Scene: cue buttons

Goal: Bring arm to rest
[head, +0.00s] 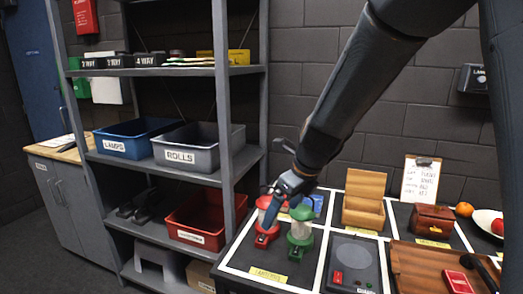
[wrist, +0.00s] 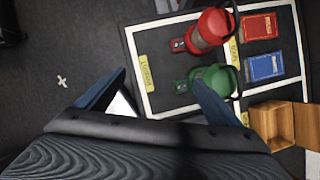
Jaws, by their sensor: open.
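My arm reaches down from the upper right in the head view. My gripper (head: 284,192) hangs above the front left part of the dark table (head: 238,262), by a red lantern (head: 264,232) and a green lantern (head: 300,240). In the wrist view my gripper (wrist: 155,95) has its two fingers spread apart with nothing between them. The red lantern (wrist: 208,28) and green lantern (wrist: 213,80) stand to the right there. The right finger overlaps the green lantern in that picture; I cannot tell whether they touch.
A wooden box (head: 364,213), a brown case (head: 432,222), a wooden tray (head: 420,262) and a dark device with a red button (head: 352,268) crowd the table. A grey shelf (head: 160,72) with bins stands at left. Dark floor (wrist: 50,60) lies open beside the table.

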